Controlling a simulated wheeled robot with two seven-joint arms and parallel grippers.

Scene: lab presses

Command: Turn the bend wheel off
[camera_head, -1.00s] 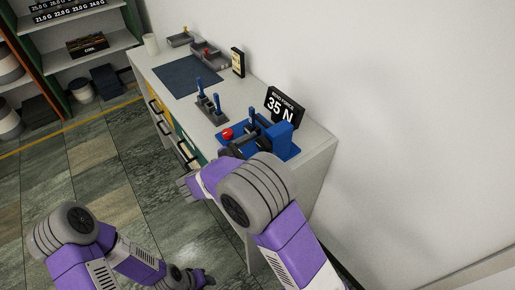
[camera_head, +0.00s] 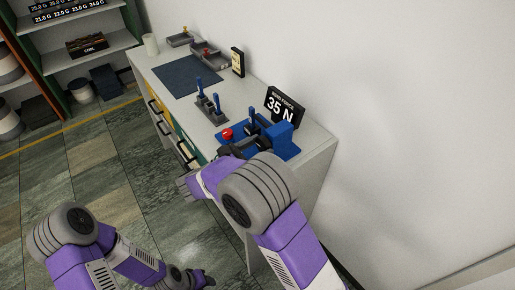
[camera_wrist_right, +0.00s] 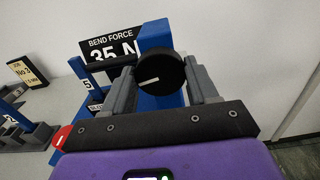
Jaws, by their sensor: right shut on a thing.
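The bend wheel (camera_wrist_right: 158,76) is a black round knob with a white line across its face, on a blue press that also shows in the head view (camera_head: 285,143). The line lies nearly level, its left end slightly lower. My right gripper (camera_wrist_right: 164,88) is shut on the wheel, one grey finger on each side. In the head view my right arm partly hides the press and the wheel. A black sign (camera_wrist_right: 112,50) behind reads "BEND FORCE 35 N". My left arm hangs low at the left over the floor; its finger state is unclear.
A red button (camera_head: 227,133) sits beside the press, left of it. A stand with blue uprights (camera_head: 208,103), a dark mat (camera_head: 187,75) and grey trays (camera_head: 208,56) are further along the bench (camera_head: 318,150). The wall is close behind.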

